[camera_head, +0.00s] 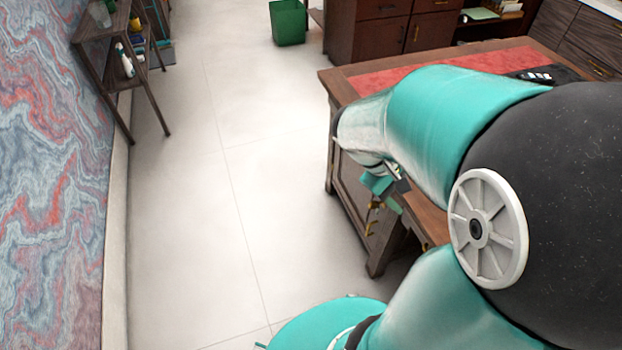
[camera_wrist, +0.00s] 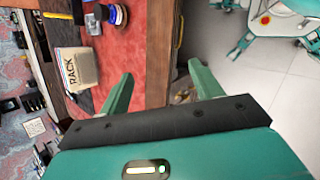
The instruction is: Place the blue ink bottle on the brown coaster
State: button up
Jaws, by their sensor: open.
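In the wrist view my gripper (camera_wrist: 160,88) is open, with its two green fingers spread and nothing between them. It is over the desk's edge, part over the red leather top (camera_wrist: 125,55) and part over the wooden border. In the head view my arm hides much of the desk, and no bottle or coaster can be made out there.
The head view shows the wooden desk (camera_head: 335,88), a green bin (camera_head: 288,24), a shelf (camera_head: 120,80) by the left wall, and open pale floor (camera_head: 215,180).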

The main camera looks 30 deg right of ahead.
jog(key=w+a+r+t+y, duration=0.1)
jog(key=a+r+t+y, duration=0.1)
jog(key=a, duration=0.5)
jog(key=w+a+r+m+t+y, duration=0.1)
jog(key=a+r+t+y, duration=0.1)
jog(key=a+r+t, duration=0.2)
jog(key=a+r+t+y, duration=0.2)
jog(key=a+r, duration=0.3)
jog(key=a, duration=0.5)
jog(key=shift+w+a+t+y, duration=0.3)
jog(key=shift+w+t, duration=0.1)
jog(key=shift+t, duration=0.2)
